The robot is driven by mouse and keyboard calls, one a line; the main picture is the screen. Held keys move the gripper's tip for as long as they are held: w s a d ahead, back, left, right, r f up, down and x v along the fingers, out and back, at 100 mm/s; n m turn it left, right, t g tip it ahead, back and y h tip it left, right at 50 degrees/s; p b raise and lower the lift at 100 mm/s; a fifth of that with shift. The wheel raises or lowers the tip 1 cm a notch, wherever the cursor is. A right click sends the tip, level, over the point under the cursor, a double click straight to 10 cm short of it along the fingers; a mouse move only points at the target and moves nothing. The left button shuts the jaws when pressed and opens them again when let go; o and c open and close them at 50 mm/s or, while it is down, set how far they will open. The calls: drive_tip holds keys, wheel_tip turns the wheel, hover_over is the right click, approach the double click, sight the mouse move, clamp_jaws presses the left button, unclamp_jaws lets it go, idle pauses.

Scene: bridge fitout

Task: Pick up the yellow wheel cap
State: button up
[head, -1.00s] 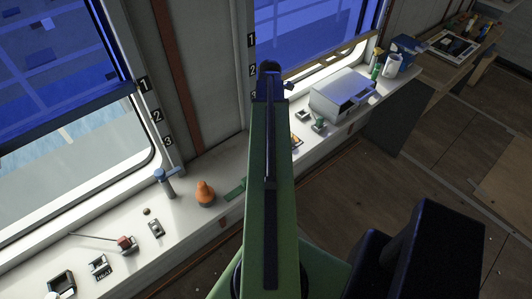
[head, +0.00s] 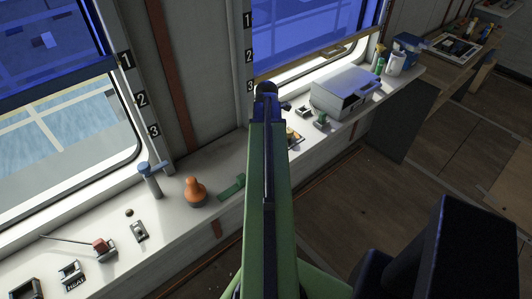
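I cannot make out the yellow wheel cap for certain in the head view. A small yellowish item (head: 294,135) lies on the white sill just right of my arm, partly hidden by it, and is too small to identify. My green arm reaches up the middle of the view. My gripper (head: 267,89) is at its far dark end, over the back of the sill near the window. Its fingers cannot be made out, and nothing is clearly seen in it.
A grey box (head: 343,93) stands right. Floor (head: 350,205) is open.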

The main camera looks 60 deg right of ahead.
drive_tip(key=shift+f, duration=0.2)
drive_tip(key=shift+c, duration=0.3)
drive_tip(key=c, duration=1.3)
